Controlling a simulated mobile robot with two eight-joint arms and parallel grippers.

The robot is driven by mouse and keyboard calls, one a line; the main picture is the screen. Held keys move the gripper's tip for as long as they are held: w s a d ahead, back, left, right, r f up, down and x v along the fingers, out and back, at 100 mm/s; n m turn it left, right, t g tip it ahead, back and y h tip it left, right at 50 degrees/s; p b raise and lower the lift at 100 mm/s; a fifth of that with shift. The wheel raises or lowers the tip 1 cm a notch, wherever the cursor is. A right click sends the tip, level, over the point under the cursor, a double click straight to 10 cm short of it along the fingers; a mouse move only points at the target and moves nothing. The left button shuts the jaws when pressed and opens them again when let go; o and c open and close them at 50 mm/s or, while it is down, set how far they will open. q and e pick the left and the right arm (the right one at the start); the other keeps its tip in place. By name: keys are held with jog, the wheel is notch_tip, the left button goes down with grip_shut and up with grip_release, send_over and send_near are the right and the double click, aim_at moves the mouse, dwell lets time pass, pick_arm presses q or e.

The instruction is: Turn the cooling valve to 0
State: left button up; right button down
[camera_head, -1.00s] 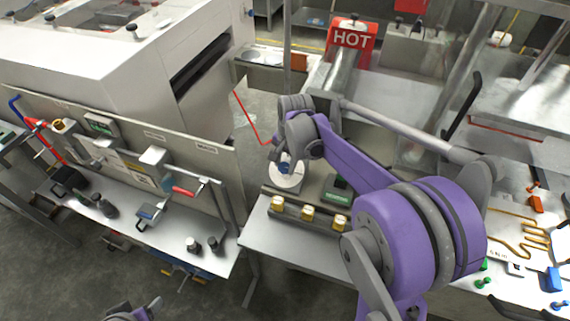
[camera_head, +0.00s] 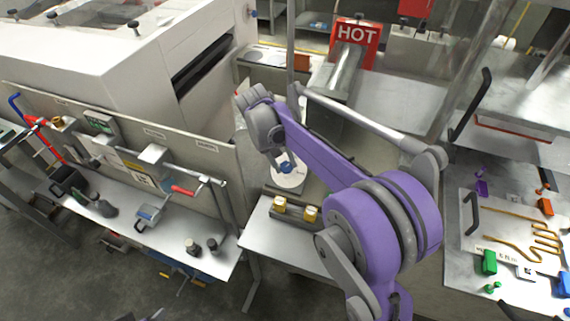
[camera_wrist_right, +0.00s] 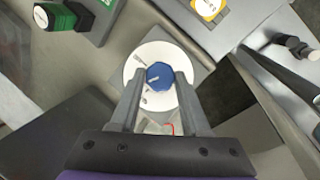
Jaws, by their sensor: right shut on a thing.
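The cooling valve is a blue faceted knob (camera_wrist_right: 160,76) with a pale line on its face, on a round white dial (camera_wrist_right: 178,52) with dark marks. The line points toward the lower left of the right wrist view; the marks are too small to read. My right gripper (camera_wrist_right: 160,82) is shut on the knob, one finger on each side. In the head view the blue knob (camera_head: 286,167) and white dial (camera_head: 290,182) show below my right wrist, which hides the fingers. My left gripper cannot be seen.
Yellow-and-white knobs (camera_head: 280,204) sit on a dark rail in front of the dial. A green device (camera_wrist_right: 62,17) is near the dial in the wrist view. A red HOT sign (camera_head: 357,43) stands behind. A panel (camera_head: 215,165) with shelves and tools is at left.

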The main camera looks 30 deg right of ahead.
jog(key=n+h, duration=0.1)
jog(key=n, duration=0.1)
jog(key=n+h+b, duration=0.1)
jog(key=n, duration=0.1)
jog(key=shift+a+n, duration=0.2)
jog(key=shift+n, duration=0.2)
jog(key=shift+h+b, duration=0.3)
jog(key=shift+c, duration=1.9)
grip_release()
jog(key=v, duration=1)
jog(key=shift+a+r+p, duration=0.25)
jog(key=shift+r+p, duration=0.05)
jog(key=shift+w, duration=0.1)
